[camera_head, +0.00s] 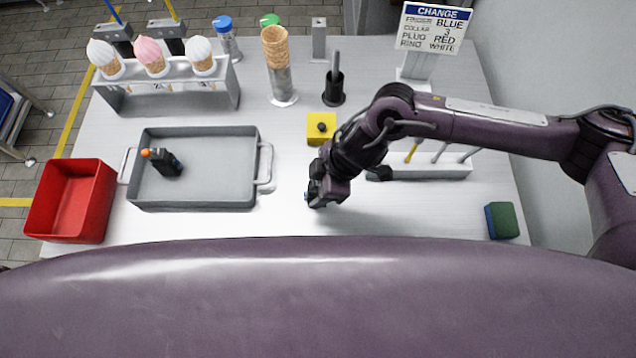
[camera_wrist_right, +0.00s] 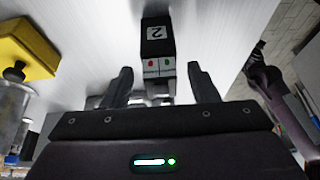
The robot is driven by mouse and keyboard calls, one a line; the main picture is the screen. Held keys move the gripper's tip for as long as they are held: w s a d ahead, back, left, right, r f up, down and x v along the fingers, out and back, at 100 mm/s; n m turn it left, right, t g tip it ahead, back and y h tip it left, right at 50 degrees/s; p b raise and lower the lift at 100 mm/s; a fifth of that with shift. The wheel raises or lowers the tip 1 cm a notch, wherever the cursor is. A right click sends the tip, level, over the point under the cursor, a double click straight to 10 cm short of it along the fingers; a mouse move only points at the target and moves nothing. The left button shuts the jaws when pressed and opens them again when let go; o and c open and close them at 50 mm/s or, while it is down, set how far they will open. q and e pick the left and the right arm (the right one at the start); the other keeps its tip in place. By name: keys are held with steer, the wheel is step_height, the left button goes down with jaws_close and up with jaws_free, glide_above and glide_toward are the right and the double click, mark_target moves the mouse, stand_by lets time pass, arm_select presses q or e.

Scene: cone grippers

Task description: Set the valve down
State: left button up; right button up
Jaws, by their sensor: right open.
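A small black block marked 2 (camera_wrist_right: 157,48), with a white label bearing red and green marks, is in the right wrist view; I take it to be the valve. It is centred between the lines of my right gripper's fingers (camera_wrist_right: 160,82), which are spread with a gap on both sides. In the head view my right gripper (camera_head: 318,194) is low over the table, right of the grey tray; it hides most of the block. A similar black piece with an orange end (camera_head: 162,161) lies in the grey tray (camera_head: 195,205). My left gripper is out of view.
A yellow block with a black knob (camera_head: 321,128) is just behind my right gripper. A red bin (camera_head: 70,200) is at left, a cone rack (camera_head: 165,95) behind the tray. A grey rack (camera_head: 430,168) and sponge (camera_head: 502,220) are at right. Table is clear between gripper and sponge.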

steer(key=v, duration=1.2)
steer(key=shift+b, duration=0.35)
steer(key=shift+s, duration=0.1)
